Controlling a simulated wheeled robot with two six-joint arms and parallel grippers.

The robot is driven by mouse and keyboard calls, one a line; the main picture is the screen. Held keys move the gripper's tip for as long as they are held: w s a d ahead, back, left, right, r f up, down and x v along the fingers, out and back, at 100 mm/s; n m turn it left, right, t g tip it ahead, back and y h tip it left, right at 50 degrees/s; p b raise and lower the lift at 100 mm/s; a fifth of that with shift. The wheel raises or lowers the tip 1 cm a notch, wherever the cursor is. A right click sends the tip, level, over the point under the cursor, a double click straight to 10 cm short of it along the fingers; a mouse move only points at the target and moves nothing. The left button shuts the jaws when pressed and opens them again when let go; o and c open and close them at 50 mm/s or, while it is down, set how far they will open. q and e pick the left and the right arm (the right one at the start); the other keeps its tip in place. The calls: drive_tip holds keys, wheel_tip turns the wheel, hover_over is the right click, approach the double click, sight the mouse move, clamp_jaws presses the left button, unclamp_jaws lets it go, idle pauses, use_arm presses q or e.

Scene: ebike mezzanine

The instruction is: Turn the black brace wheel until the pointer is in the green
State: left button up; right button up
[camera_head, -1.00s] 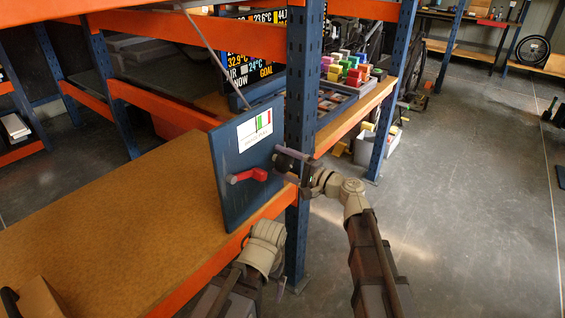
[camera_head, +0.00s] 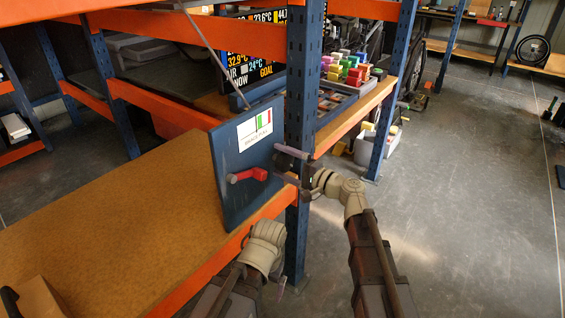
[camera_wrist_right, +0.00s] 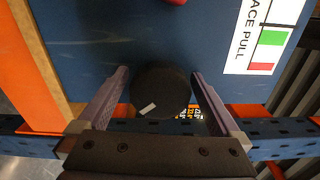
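The black brace wheel (camera_wrist_right: 160,92) has a small white mark and sits in front of a blue panel (camera_head: 236,202). My right gripper (camera_wrist_right: 160,78) reaches it from the front. Its fingers stand on both sides of the wheel, spread wide, with a thin gap seeming to show. In the head view my right gripper (camera_head: 289,162) hides most of the wheel. The gauge label (camera_head: 255,130) on the panel has white, green and red bands; it also shows in the wrist view (camera_wrist_right: 262,40).
A red handle (camera_head: 248,175) sticks out of the panel left of the wheel. A blue rack post (camera_head: 299,90) stands right beside my right gripper. Open floor lies to the right.

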sight(288, 164)
drive_tip(key=shift+v, duration=3.9)
drive_tip(key=shift+w+a, duration=0.1)
drive_tip(key=shift+x, duration=3.8)
